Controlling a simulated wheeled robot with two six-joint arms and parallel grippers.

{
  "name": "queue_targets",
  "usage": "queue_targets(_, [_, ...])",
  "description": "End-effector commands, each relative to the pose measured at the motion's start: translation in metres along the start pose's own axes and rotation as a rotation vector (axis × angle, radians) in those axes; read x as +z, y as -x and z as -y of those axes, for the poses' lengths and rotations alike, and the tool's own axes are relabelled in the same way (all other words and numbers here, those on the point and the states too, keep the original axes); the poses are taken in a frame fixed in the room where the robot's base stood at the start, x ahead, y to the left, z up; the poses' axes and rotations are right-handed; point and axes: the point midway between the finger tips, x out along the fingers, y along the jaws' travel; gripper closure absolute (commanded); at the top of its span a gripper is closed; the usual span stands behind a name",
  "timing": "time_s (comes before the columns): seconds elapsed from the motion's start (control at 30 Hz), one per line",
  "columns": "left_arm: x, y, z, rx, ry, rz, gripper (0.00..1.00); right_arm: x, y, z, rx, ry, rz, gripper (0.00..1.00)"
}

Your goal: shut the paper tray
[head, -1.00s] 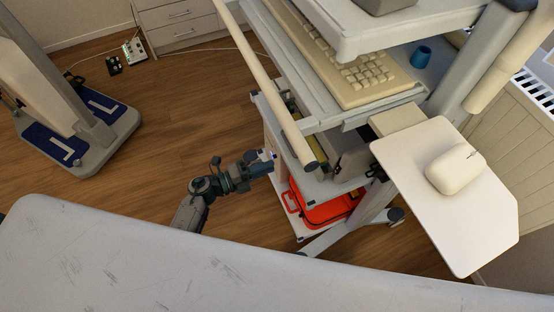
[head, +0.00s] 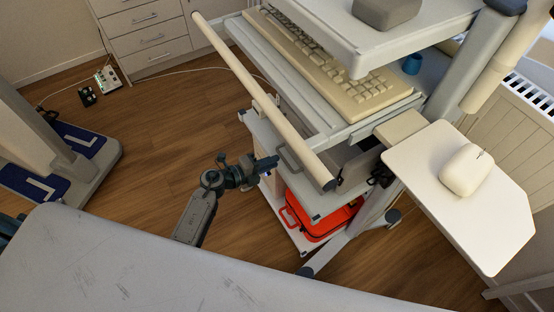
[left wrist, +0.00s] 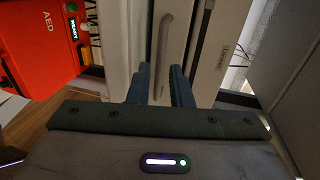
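The paper tray shows in the left wrist view as a pale front panel (left wrist: 183,30) with a long grey handle (left wrist: 165,40). In the head view the grey handle (head: 290,158) sits under the cart's front rail, and the rail and shelf above hide most of the tray. My left gripper (head: 274,162) is at the handle. In the left wrist view its two dark fingers (left wrist: 162,82) stand apart, one on each side of the handle's near end. I cannot tell whether they touch it. How far out the tray is does not show clearly. My right gripper is not in view.
The cart has a keyboard shelf (head: 300,105), a long front rail (head: 250,88) and a side shelf with a mouse (head: 462,172). A red AED case (head: 325,218) lies on the lower shelf. A pale scratched surface (head: 190,265) fills the foreground. Wood floor is clear left of the cart.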

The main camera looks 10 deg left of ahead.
Motion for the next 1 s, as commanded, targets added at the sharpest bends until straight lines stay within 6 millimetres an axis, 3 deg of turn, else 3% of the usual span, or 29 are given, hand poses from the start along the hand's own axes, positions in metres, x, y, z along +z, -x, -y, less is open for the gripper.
queue_targets(0.2, [0.000,-0.022,0.000,0.000,0.001,0.000,0.81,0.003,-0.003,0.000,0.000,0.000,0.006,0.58])
queue_targets(0.53, [0.000,-0.025,0.000,0.000,0.000,0.000,0.81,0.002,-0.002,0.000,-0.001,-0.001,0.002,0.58])
queue_targets(0.63, [0.000,-0.025,0.000,0.000,0.000,0.000,1.00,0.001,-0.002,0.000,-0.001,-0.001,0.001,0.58])
queue_targets(0.87, [0.000,-0.026,0.000,0.000,0.000,0.000,1.00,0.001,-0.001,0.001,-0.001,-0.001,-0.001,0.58])
queue_targets(1.0, [0.001,-0.040,0.004,-0.002,0.000,0.001,1.00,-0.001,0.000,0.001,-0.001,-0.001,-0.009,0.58])
